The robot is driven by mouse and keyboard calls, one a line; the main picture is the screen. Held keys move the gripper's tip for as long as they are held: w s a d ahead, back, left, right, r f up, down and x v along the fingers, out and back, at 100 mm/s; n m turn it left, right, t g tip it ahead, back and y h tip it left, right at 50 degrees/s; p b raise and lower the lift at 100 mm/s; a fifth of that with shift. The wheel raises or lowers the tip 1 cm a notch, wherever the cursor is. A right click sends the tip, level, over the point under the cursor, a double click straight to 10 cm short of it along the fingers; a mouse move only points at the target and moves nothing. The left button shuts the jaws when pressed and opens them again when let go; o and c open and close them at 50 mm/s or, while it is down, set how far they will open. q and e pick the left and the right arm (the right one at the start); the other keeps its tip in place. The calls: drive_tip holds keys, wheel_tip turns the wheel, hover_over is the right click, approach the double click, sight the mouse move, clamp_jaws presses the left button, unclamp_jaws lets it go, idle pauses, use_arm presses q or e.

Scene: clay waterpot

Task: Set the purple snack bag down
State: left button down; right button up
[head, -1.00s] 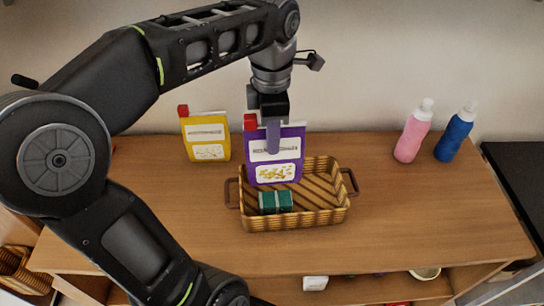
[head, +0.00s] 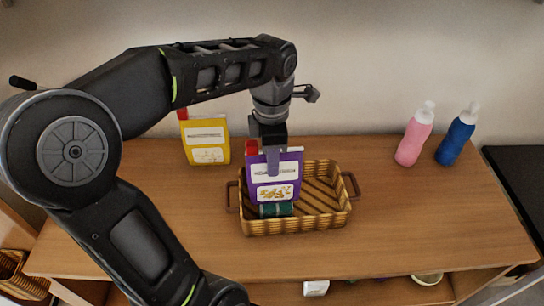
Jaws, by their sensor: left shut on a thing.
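The purple snack bag (head: 287,188) has a white label and a red cap-like corner, and it is upright. My left gripper (head: 272,165) is shut on its upper part. The bag is over the left part of the wicker basket (head: 310,222); its lower edge is in front of the basket's inside, close above a green item (head: 276,210). I cannot tell whether the bag touches the green item or the basket. My right gripper is not in view.
A yellow snack bag (head: 206,143) stands behind and left of the basket. A pink bottle (head: 413,138) and a blue bottle (head: 456,137) stand at the right. The wooden table (head: 440,215) is clear to the right of the basket, whose right part is empty.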

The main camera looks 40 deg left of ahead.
use_arm(q)
drive_tip(key=shift+f, duration=0.2)
drive_tip(key=c, duration=1.1)
unclamp_jaws()
drive_tip(key=shift+r, duration=0.1)
drive_tip(key=shift+c, duration=0.2)
drive_tip(key=shift+r, duration=0.1)
wheel_tip(320, 180, up, 6)
drive_tip(key=shift+f, duration=0.2)
wheel_tip(320, 180, up, 2)
drive_tip(key=shift+r+p, duration=0.1)
drive_tip(key=shift+p, duration=0.8)
